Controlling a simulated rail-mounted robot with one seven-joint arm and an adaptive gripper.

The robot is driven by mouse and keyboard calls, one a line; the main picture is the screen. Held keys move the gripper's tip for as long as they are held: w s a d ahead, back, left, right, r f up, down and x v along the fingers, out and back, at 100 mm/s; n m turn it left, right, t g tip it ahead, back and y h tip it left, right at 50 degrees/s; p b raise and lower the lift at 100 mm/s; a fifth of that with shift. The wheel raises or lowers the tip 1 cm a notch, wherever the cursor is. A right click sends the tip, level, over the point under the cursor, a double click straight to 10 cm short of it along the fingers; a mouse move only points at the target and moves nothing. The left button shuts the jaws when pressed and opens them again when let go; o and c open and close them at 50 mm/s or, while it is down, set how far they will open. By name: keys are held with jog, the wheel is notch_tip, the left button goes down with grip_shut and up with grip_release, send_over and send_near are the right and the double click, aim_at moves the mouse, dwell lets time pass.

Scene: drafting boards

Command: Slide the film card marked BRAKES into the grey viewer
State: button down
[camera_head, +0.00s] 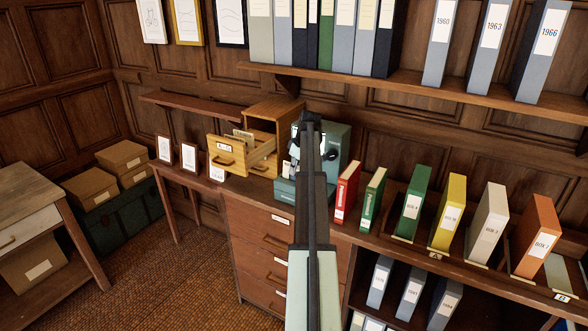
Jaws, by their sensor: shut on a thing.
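A grey-green viewer (341,139) stands on the wooden counter against the back wall, partly hidden behind my arm. My gripper (309,124) is at the far end of my outstretched arm, in front of the viewer's left part in this view. It is shut on a thin thing, apparently the film card, which the arm mostly hides; no BRAKES marking can be read. I cannot tell whether the card touches the viewer. Left of the viewer is a wooden card cabinet (275,111) with a drawer (227,155) pulled out and pale cards inside.
Red and green binders (346,191) stand right of the viewer, then several coloured box files (448,212) along the counter. A shelf (420,90) of grey files hangs above. Small framed cards (189,157) stand left of the drawer. Cardboard boxes (90,188) are at far left.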

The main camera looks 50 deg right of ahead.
jog(key=c, duration=1.2)
grip_release()
jog(key=v, duration=1.2)
